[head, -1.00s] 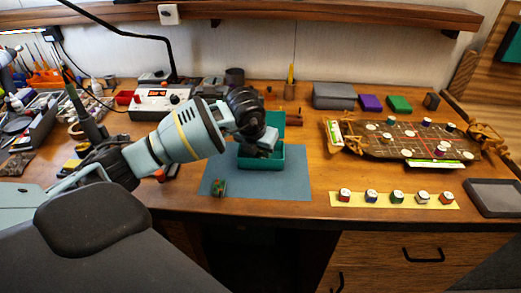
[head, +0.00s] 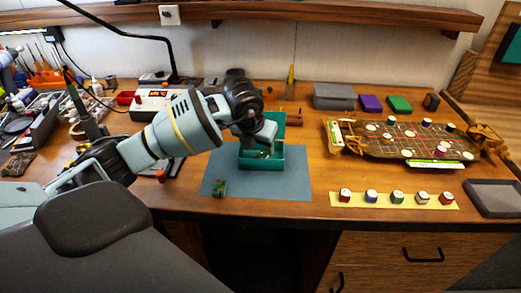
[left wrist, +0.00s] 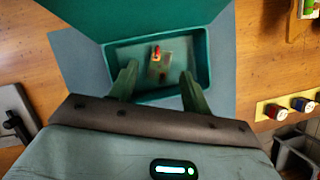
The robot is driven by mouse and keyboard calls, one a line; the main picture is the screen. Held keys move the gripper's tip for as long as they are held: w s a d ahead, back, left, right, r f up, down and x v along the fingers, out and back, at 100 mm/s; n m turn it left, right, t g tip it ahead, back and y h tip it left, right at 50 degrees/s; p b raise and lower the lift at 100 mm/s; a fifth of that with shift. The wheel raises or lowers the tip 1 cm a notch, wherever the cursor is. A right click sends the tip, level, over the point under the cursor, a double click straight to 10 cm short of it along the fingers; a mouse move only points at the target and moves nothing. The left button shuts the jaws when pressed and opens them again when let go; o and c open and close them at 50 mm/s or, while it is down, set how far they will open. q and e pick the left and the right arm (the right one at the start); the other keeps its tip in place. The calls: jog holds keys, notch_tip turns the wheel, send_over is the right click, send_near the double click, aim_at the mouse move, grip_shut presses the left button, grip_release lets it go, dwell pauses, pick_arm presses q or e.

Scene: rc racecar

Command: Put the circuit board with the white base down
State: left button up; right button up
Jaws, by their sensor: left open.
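A circuit board (left wrist: 158,68) with a pale base and a red part on it lies inside the open teal box, on its floor, in the left wrist view. The teal box (head: 262,164) stands on the blue mat with its lid up at the back. My left gripper (left wrist: 157,90) is open, its two fingers apart on either side of the board's line and empty between them. In the head view my left gripper (head: 263,148) is over the box and hides part of its inside. My right gripper is not in view.
A small green and red block (head: 219,188) lies on the blue mat (head: 290,186), front left of the box. A yellow strip (head: 384,205) with several small jars and a game-like board (head: 375,147) are to the right. Tools and a red-and-white device (head: 150,100) stand at the left.

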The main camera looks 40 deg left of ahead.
pick_arm(q)
jog(key=v, duration=0.9)
dwell(0.8)
